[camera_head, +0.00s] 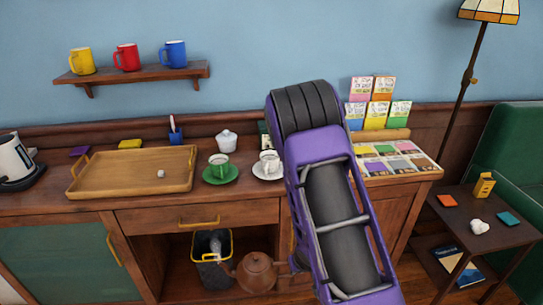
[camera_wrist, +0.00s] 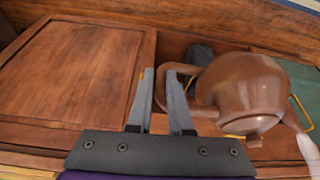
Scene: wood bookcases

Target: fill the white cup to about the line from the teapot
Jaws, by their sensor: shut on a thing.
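The brown teapot (camera_head: 257,273) is low in front of the cabinet's open compartment, below the counter top, with its spout to the left. In the wrist view, the teapot (camera_wrist: 245,88) is right of my fingers. My gripper (camera_wrist: 160,74) is shut on the teapot's handle (camera_wrist: 190,72). In the head view my arm covers most of the gripper. The white cup (camera_head: 268,158) stands on a white saucer (camera_head: 267,173) on the counter, above and slightly right of the teapot. Its fill line and its inside level cannot be made out.
A white lidded pot (camera_head: 226,142) is behind. A wooden tray (camera_head: 100,188) is further left. A dark bin (camera_head: 209,272) is in the compartment. The drawer (camera_head: 160,221) is shut.

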